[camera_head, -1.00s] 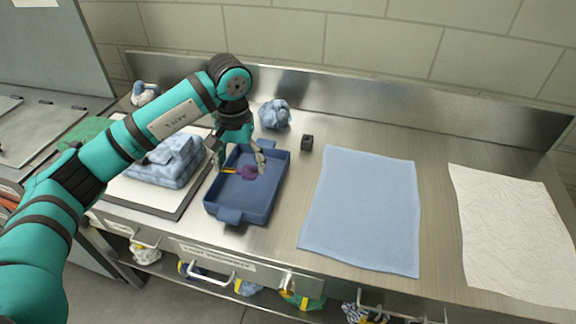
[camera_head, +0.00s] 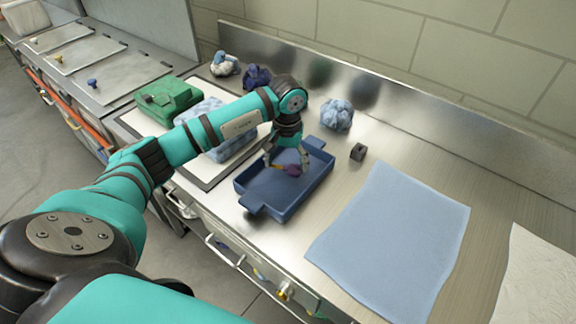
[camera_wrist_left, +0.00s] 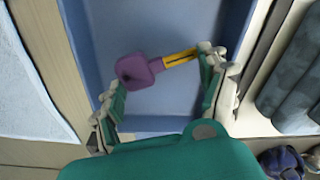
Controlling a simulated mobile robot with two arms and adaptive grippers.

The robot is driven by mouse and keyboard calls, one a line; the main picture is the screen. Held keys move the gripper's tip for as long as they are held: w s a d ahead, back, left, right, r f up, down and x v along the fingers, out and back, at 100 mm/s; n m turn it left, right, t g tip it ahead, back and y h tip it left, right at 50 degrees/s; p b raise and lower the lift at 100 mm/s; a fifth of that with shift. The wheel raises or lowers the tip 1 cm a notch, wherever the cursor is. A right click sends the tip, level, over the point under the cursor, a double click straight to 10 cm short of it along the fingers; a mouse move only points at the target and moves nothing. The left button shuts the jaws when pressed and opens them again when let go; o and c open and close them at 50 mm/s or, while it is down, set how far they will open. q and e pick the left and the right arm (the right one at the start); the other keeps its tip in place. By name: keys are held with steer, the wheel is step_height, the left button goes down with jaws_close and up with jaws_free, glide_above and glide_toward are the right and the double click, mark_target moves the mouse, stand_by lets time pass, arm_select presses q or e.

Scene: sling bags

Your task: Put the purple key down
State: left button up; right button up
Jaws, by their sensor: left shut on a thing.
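The purple key (camera_head: 293,170) has a purple head and a yellow shaft. My left gripper (camera_head: 286,165) is over the blue tray (camera_head: 263,207) with its fingers spread along the key's length. In the left wrist view, the key (camera_wrist_left: 141,70) lies between the fingers of the left gripper (camera_wrist_left: 157,84), its yellow end against one finger. The gripper is shut on the key. The blue tray floor (camera_wrist_left: 165,105) is behind the key; I cannot tell whether the key touches it. My right gripper is not in view.
A small dark block (camera_head: 358,152) stands right of the tray, and a light blue cloth (camera_head: 395,235) lies beyond it. A crumpled blue bundle (camera_head: 336,114) is behind. Folded blue cloth (camera_head: 228,148) and a green bag (camera_head: 168,98) are at left.

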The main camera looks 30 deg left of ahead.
mark_target(287, 168)
arm_select(q)
step_height(287, 168, down, 2)
steer(key=shift+f, duration=0.55)
steer(key=o, duration=1.1)
steer(key=shift+r, duration=0.4)
steer(key=r, duration=0.3)
steer(key=r+b, duration=0.1)
steer(key=r, duration=0.3)
steer(key=r+b, duration=0.1)
steer(key=r, duration=0.3)
steer(key=shift+s+d+r, duration=0.2)
steer(key=shift+s+r, duration=0.05)
steer(key=shift+s, duration=0.05)
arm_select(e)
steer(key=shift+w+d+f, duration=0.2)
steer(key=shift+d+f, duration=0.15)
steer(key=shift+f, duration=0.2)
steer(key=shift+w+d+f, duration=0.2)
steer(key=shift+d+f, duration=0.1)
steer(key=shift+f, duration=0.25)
